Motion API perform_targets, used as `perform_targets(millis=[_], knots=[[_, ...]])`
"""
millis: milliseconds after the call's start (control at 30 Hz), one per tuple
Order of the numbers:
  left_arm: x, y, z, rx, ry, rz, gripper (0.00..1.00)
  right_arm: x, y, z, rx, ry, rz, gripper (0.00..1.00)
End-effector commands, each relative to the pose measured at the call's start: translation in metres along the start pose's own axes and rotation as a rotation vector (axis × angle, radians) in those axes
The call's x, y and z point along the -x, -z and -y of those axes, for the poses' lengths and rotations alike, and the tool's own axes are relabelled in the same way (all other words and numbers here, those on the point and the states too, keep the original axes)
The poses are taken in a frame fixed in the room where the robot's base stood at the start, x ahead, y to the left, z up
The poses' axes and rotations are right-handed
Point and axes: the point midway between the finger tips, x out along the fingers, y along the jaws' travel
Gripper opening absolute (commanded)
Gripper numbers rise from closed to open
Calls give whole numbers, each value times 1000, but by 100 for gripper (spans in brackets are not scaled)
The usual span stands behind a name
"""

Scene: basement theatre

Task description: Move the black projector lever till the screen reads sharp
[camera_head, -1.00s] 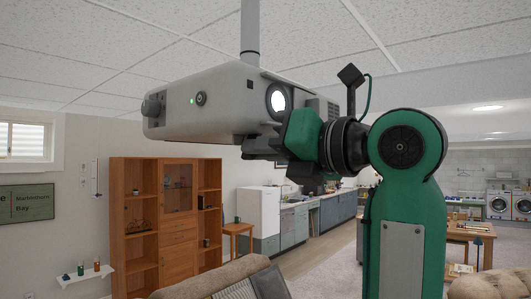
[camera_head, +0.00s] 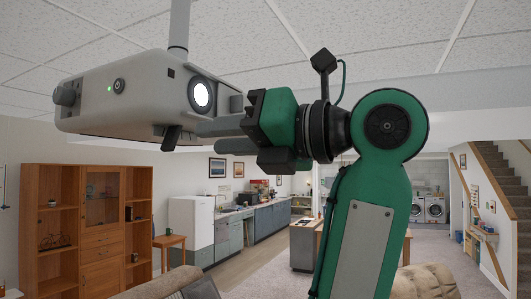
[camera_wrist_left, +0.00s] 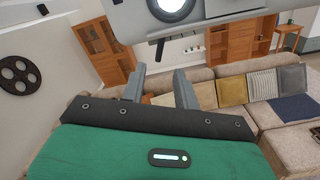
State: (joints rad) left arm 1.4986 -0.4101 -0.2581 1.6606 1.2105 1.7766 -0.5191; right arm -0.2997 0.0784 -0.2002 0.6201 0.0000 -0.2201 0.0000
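The grey projector (camera_head: 135,95) hangs from a ceiling pole, its round lens (camera_head: 201,95) lit white. A black lever (camera_head: 172,138) sticks down under its body, below and left of the lens; it also shows in the left wrist view (camera_wrist_left: 160,48). My left gripper (camera_head: 208,137) points left at the lever from the right, just under the projector. Its two grey fingers are apart with nothing between them in the left wrist view (camera_wrist_left: 159,77). The lever appears beyond the fingertips, with a small gap. My right gripper and the screen are out of view.
The projector's underside is close above my left fingers. A wooden cabinet (camera_head: 82,225) and a white fridge (camera_head: 190,225) stand well behind. A sofa (camera_wrist_left: 225,105) with several cushions lies below. The air below the lever looks free.

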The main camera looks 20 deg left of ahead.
Motion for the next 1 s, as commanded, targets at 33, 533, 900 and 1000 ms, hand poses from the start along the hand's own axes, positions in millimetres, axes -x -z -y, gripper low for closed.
perform_targets(millis=[33,533,900,1000], knots=[[12,4,1,1,-3,3,31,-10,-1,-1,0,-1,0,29],[68,0,0,-1,0,-1,31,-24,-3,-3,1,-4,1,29],[68,0,0,-1,0,-1,31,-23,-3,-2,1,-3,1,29],[68,0,2,-4,-3,0,31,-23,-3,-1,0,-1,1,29]])
